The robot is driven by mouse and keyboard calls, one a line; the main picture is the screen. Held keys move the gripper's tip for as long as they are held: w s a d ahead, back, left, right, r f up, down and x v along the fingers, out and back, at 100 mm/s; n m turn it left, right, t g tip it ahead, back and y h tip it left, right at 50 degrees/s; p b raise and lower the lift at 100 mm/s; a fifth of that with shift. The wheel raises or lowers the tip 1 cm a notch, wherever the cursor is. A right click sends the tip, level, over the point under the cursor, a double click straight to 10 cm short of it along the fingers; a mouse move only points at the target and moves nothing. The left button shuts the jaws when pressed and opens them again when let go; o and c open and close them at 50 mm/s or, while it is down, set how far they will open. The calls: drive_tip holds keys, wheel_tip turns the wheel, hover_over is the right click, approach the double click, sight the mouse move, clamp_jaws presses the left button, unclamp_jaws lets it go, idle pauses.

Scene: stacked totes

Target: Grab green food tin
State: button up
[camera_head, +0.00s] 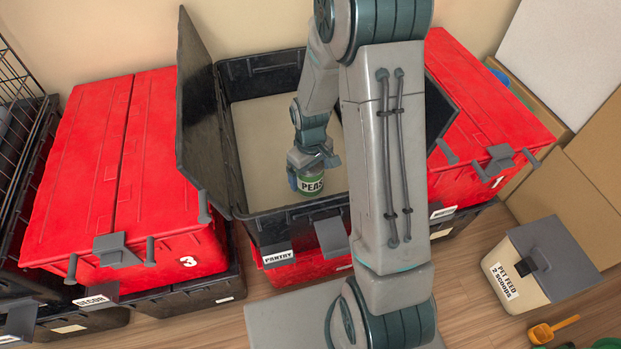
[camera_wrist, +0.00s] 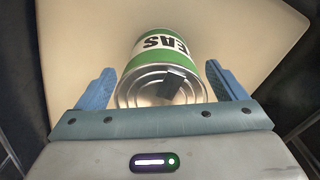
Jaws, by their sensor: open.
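The green food tin (camera_head: 311,186) has a green and white label reading "PEAS". It stands inside the open black tote (camera_head: 273,229) labelled "PANTRY". In the wrist view the tin (camera_wrist: 168,70) shows its silver lid end close to the camera. My gripper (camera_head: 313,165) is down inside the tote at the tin's top. In the wrist view my open gripper (camera_wrist: 165,88) has one blue finger on each side of the tin, with a visible gap at both sides. Whether the fingers reach far down the tin is hard to tell.
The black tote's raised lid flap (camera_head: 203,115) stands at its left. Red-lidded totes stand left (camera_head: 105,170) and right (camera_head: 490,120). A pet feed bin (camera_head: 540,265) and orange scoop (camera_head: 552,329) are on the floor at right. The tote floor around the tin looks clear.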

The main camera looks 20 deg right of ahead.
drive_tip(key=shift+f, duration=0.75)
drive_tip(key=shift+r, duration=0.1)
drive_tip(key=c, duration=1.4)
